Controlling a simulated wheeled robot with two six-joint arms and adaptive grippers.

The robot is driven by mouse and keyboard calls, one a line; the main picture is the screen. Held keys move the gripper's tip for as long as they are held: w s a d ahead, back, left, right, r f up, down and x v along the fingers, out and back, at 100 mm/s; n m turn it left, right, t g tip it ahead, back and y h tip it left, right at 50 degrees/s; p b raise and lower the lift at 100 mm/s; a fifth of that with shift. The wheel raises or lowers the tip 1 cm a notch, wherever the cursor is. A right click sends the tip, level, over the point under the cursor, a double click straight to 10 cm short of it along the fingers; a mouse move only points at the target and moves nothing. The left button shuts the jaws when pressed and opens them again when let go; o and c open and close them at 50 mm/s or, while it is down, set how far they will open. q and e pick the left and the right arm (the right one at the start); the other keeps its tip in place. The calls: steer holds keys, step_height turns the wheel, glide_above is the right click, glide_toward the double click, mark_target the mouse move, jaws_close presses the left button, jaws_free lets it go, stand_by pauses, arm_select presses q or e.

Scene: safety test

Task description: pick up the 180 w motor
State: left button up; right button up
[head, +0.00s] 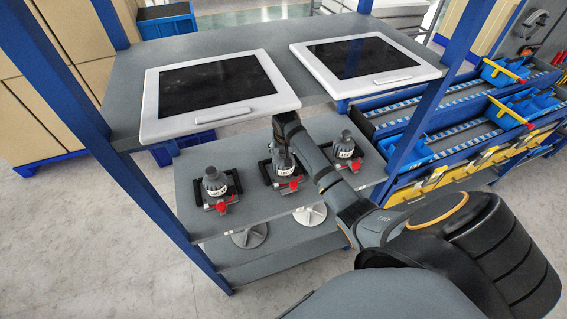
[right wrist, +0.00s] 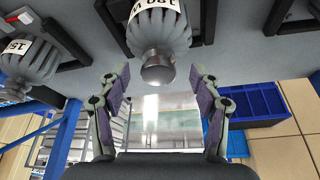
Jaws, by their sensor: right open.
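Three grey motors stand upright in dark fixtures on the middle shelf: a left motor (head: 214,184), a middle motor (head: 283,166) and a right motor (head: 345,146). My right gripper (head: 283,146) is over the middle motor and partly hides it. In the right wrist view a motor (right wrist: 160,32), its upside-down label seeming to read 180 W, is ahead between the open fingers of my right gripper (right wrist: 160,98). The fingers are apart from it on both sides. Another labelled motor (right wrist: 25,58) is at the left of that view. My left gripper is not in view.
Two white-framed dark panels (head: 215,92) (head: 368,60) lie on the upper shelf, close above the motors. Blue rack posts (head: 150,200) stand at the sides. Red clamp handles (head: 294,184) are in front of the motors. Blue bins (head: 505,72) are at the right.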

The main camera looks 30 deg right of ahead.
steer(key=shift+x, duration=1.35)
steer(key=shift+d, duration=0.1)
jaws_close()
steer(key=shift+w+r, duration=0.15)
